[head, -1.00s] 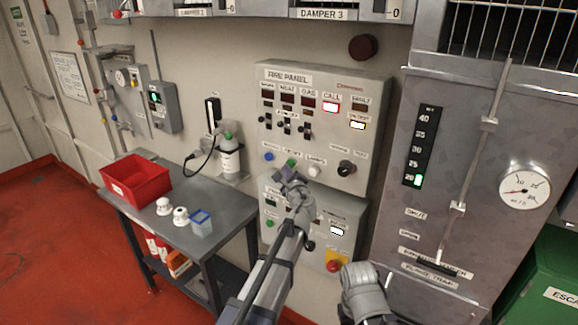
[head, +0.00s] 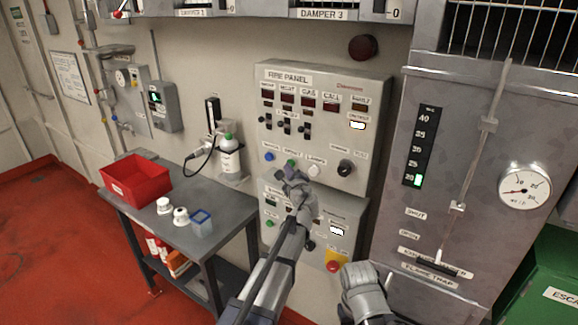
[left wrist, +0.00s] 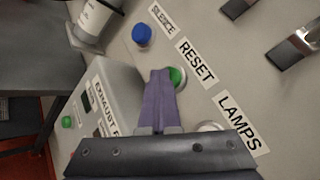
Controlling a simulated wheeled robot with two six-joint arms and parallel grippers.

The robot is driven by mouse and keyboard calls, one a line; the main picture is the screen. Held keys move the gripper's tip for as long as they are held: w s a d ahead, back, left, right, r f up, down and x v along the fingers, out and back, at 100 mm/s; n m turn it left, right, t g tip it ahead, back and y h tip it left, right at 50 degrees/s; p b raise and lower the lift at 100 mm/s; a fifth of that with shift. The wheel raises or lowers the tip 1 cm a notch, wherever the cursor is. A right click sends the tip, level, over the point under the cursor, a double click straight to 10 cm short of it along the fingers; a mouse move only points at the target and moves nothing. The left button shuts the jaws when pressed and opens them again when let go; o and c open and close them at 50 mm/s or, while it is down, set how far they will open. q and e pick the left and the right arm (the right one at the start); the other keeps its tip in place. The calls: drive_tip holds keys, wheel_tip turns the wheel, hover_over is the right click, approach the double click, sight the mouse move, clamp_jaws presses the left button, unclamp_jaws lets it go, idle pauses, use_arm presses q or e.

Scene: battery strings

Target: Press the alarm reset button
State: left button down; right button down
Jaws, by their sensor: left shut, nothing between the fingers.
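The alarm reset button is a green button (left wrist: 177,77) under the RESET label (left wrist: 194,62) in the left wrist view. In the head view the green button (head: 291,164) is on the upper fire panel (head: 330,85), just above my left gripper (head: 288,174). My left gripper (left wrist: 160,75) is shut and empty. Its fingertips are at the green button and cover its left part; whether they touch it I cannot tell. A grey part of my right arm shows at the bottom of the head view, with no fingers visible.
A blue button (left wrist: 142,34) marked SILENCE and a pale button (left wrist: 210,127) by the LAMPS label flank the green one. A lower panel box (left wrist: 110,85) juts out below. A table (head: 225,215) with a red bin (head: 135,180) stands left.

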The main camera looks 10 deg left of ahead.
use_arm(q)
drive_tip(key=shift+w+d, duration=0.1)
drive_tip(key=shift+w, duration=0.1)
idle(0.5)
drive_tip(key=shift+s+a, duration=0.2)
drive_tip(key=shift+s, duration=0.35)
drive_tip(key=shift+s+a, duration=0.2)
drive_tip(key=shift+s, duration=0.3)
drive_tip(key=s, duration=0.1)
drive_tip(key=s+a, duration=0.1)
drive_tip(key=s, duration=0.2)
drive_tip(key=shift+s+a, duration=0.35)
